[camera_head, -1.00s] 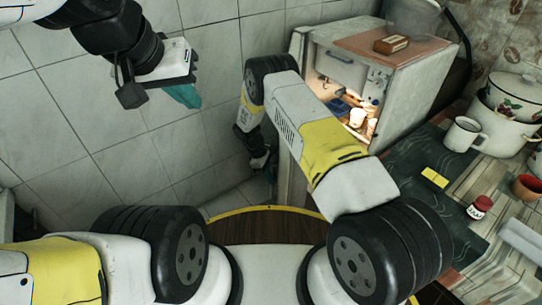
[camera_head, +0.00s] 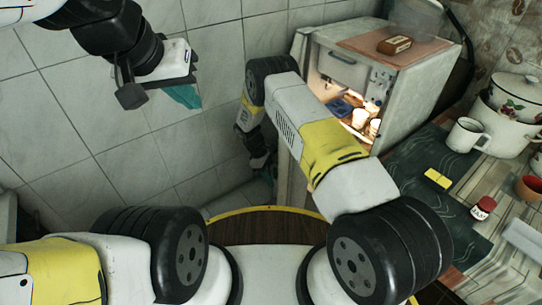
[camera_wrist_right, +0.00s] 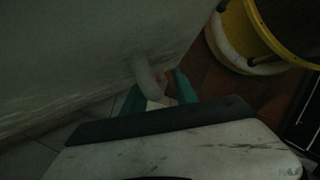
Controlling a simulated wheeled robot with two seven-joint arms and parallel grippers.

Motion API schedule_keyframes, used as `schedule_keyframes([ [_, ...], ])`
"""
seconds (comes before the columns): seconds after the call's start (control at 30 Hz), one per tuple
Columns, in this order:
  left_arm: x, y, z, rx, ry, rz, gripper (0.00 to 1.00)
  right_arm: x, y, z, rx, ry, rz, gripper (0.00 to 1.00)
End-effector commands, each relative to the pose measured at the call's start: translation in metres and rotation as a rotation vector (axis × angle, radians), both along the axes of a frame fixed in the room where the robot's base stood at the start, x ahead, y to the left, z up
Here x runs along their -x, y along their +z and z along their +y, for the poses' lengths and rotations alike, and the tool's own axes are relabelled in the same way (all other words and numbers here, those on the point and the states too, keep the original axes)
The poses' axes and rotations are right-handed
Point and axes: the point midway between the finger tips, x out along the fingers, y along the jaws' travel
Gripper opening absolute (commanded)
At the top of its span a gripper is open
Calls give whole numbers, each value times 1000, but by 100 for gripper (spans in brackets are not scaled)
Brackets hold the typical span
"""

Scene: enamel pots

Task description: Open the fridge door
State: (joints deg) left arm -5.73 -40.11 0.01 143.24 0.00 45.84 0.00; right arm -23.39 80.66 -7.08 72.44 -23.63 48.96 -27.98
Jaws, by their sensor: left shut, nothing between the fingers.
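The white fridge (camera_head: 418,95) stands right of centre, and its lit compartment shows several cups and a blue item. The door stands open; in the right wrist view a large pale panel, likely the door (camera_wrist_right: 85,50), fills the upper left. A pale handle (camera_wrist_right: 147,80) sticks out from it. My right gripper (camera_wrist_right: 158,92) has teal fingers on either side of this handle; I cannot tell whether they press on it. In the head view my arm hides much of the door side. My left gripper (camera_head: 183,95) is shut and empty, high at the left before the tiled wall.
A brown block (camera_head: 394,45) and a clear container (camera_head: 417,15) sit on the fridge top. The counter at right holds a white mug (camera_head: 465,135), a cherry pot (camera_head: 515,100), a yellow block (camera_head: 437,179) and a red-lidded jar (camera_head: 483,208). Room around my left gripper is free.

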Motion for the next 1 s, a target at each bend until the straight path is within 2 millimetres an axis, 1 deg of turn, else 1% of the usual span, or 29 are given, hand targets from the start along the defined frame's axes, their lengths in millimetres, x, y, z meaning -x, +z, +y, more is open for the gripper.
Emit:
schedule_keyframes([
  [0.17, 0, 0, 0, 0, 0, 0, 0, -1, 4, 2, -1, 0, -1, 34],
  [0.27, 0, 0, 0, 0, 0, 0, 0, -3, 16, 7, -2, 1, -3, 34],
  [0.5, 0, 0, 0, 0, 0, 0, 0, -9, 54, 21, -2, 0, -2, 34],
  [0.63, 0, 0, 0, 0, 0, 0, 0, -11, 67, 26, -1, 0, 0, 34],
  [0.73, 0, 0, 0, 0, 0, 0, 0, -11, 71, 28, -1, 0, 0, 34],
  [0.97, 0, 0, 0, 0, 0, 0, 0, -11, 72, 28, 0, 0, 0, 34],
  [1.0, 0, 0, 0, 0, 0, 0, 0, -11, 72, 28, 0, 0, 0, 30],
])
